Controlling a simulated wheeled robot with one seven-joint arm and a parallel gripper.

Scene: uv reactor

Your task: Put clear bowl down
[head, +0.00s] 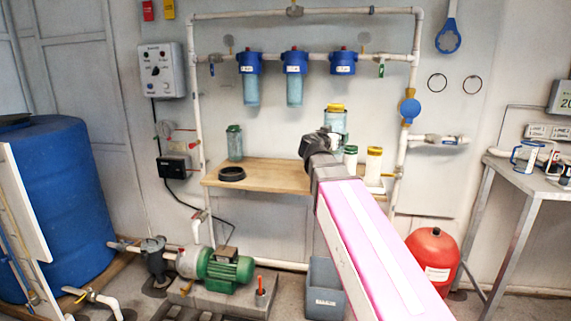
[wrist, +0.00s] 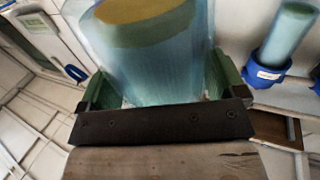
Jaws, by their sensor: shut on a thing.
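The clear bowl (head: 336,120) is a see-through, blue-tinted cylinder with a yellow end. My gripper (head: 325,146) holds it above the right part of the wooden shelf (head: 262,172). The bowl looks about upright and apart from the shelf, though my gripper hides its lower part. In the wrist view the clear bowl (wrist: 155,62) fills the space between the two green fingers of my gripper (wrist: 162,85), which is shut on it. The right blue filter head (head: 343,63) on the wall has no bowl under it.
A green-topped jar (head: 234,143) and a black ring (head: 232,174) are on the shelf's left. A green-lidded white container (head: 350,159) and a yellow-lidded one (head: 374,163) stand close right of my gripper. The shelf's middle looks clear. A white pipe (head: 398,150) rises at the right.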

